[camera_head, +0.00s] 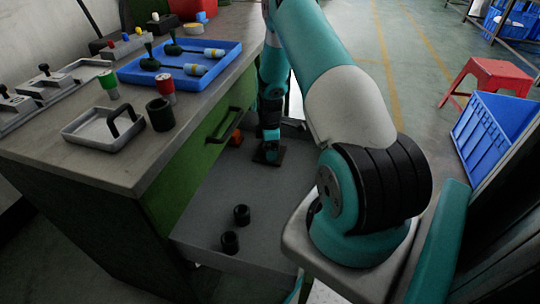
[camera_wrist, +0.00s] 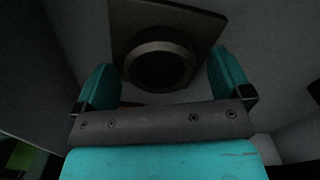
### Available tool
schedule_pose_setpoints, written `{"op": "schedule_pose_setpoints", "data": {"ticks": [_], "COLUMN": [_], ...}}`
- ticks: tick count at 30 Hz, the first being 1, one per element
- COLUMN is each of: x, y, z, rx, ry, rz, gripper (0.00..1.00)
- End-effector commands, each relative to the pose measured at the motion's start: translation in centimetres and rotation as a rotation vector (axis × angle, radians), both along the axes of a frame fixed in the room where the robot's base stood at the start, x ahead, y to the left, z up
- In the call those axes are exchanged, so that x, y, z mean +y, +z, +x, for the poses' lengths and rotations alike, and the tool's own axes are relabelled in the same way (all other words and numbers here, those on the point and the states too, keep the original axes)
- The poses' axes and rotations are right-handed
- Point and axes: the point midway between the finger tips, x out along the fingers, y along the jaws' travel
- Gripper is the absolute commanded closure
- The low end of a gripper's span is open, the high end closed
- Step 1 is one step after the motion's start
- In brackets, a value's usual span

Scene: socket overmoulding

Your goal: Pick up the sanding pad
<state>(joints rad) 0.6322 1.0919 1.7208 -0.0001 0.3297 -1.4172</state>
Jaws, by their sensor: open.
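The sanding pad, a flat dark square plate (camera_wrist: 205,22) with a round black hollow knob (camera_wrist: 160,66), lies at the top middle of the wrist view. In the head view the pad (camera_head: 276,157) is a small dark square on the floor of an open grey drawer. My gripper (camera_wrist: 161,75) is open, with one teal finger to each side of the knob and gaps between. In the head view my gripper (camera_head: 268,137) points down right over the pad, hiding part of it. I cannot tell its exact height above the pad.
The drawer (camera_head: 205,205) also holds two black cups (camera_head: 242,214) at its near end and an orange item (camera_head: 236,137) left of my gripper. The workbench (camera_head: 60,165) with a blue tray (camera_head: 135,72) stands at left. A red stool (camera_head: 490,75) stands at right.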

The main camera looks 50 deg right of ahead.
Motion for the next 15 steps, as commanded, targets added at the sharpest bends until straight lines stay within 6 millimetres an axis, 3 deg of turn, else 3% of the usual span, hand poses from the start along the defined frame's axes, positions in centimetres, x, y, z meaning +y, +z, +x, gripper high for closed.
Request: {"op": "schedule_pose_setpoints", "data": {"ticks": [8, 11, 15], "x": [-0.01, -0.01, -0.01], "y": [-0.52, -0.51, -0.50], "z": [0.01, 0.01, 0.00], "rx": [-0.001, -0.001, -0.001], "ry": [0.000, 0.000, 0.000], "rz": [-0.001, -0.001, -0.001], "gripper": [0.03, 0.22, 0.54]}}
